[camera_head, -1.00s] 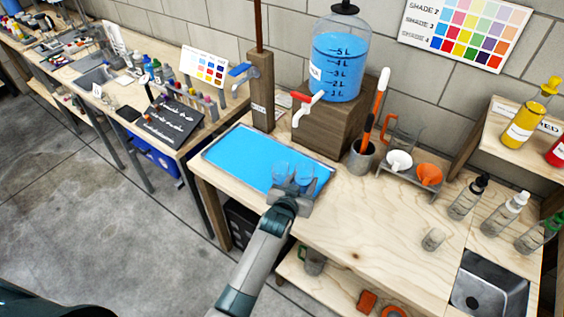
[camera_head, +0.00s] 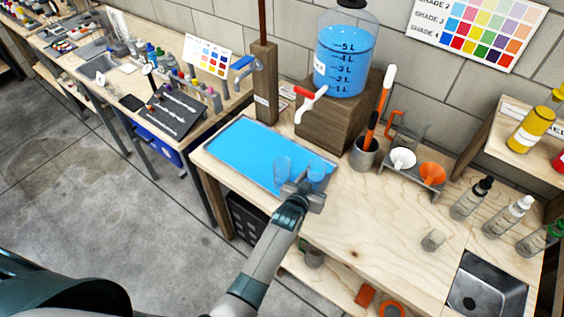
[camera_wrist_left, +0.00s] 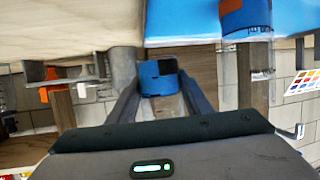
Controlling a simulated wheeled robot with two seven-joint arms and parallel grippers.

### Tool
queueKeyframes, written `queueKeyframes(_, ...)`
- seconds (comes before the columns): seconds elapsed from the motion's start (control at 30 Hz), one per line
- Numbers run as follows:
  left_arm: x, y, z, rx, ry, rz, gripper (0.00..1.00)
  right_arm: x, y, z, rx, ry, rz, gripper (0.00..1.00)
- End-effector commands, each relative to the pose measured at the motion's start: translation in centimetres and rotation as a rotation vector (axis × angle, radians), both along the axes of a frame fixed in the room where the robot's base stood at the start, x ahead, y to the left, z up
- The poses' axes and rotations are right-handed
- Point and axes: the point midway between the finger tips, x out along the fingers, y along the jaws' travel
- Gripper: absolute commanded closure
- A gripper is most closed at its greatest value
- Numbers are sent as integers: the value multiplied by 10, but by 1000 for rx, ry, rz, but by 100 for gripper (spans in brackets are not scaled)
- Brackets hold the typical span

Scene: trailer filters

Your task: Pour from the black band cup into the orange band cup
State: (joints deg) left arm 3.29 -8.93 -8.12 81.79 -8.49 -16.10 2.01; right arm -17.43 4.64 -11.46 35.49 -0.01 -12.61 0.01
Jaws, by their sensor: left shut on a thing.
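My left gripper (camera_head: 306,190) is shut on a clear cup (camera_head: 317,170) over the right end of the blue mat. My right gripper is not in view.
The blue mat (camera_head: 240,150) is mostly bare left of the cups. Behind it stand a wooden post (camera_head: 264,90) and a water jug (camera_head: 343,62) with a red tap (camera_head: 308,96). A grey pot (camera_head: 364,153) with tools and a funnel rack (camera_head: 425,185) stand right.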

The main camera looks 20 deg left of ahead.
Motion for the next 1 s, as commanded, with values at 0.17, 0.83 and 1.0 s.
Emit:
queueKeyframes(0.17, 1, 4, 5, -67, -2, 1, 84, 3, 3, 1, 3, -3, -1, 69)
queueKeyframes(0.83, 1, 21, 41, -404, 4, 0, 84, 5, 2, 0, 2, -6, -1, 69)
queueKeyframes(1.0, 1, 26, 54, -487, 8, 0, 84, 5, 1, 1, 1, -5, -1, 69)
